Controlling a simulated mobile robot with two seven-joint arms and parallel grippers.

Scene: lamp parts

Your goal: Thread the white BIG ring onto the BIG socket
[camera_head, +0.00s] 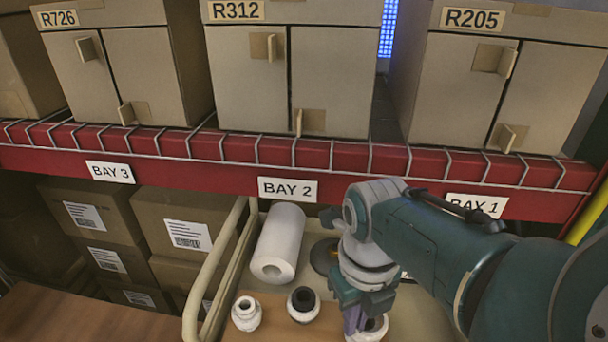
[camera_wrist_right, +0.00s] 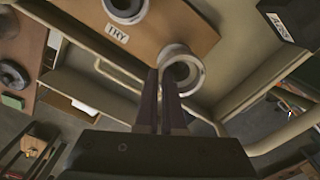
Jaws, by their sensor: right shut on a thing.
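My right gripper (camera_head: 356,318) points down over the right side of the board. It is shut on a white ring (camera_head: 377,334), which shows as a wide hollow rim (camera_wrist_right: 190,86) at the fingertips (camera_wrist_right: 163,80) in the wrist view. To its left on the board stand a white socket with a dark opening (camera_head: 303,317) and a white socket with a pale top (camera_head: 246,324). The held ring is apart from both of these. One round white piece (camera_wrist_right: 124,10) shows at the top of the wrist view. I cannot tell which socket is the BIG one. My left gripper is out of view.
A white roll (camera_head: 281,240) lies behind the sockets in the beige-railed cart (camera_head: 212,275). A dark round disc (camera_head: 322,257) is partly hidden by my right arm. A red shelf beam (camera_head: 220,152) with boxes crosses behind. A wooden surface (camera_head: 90,317) at front left is clear.

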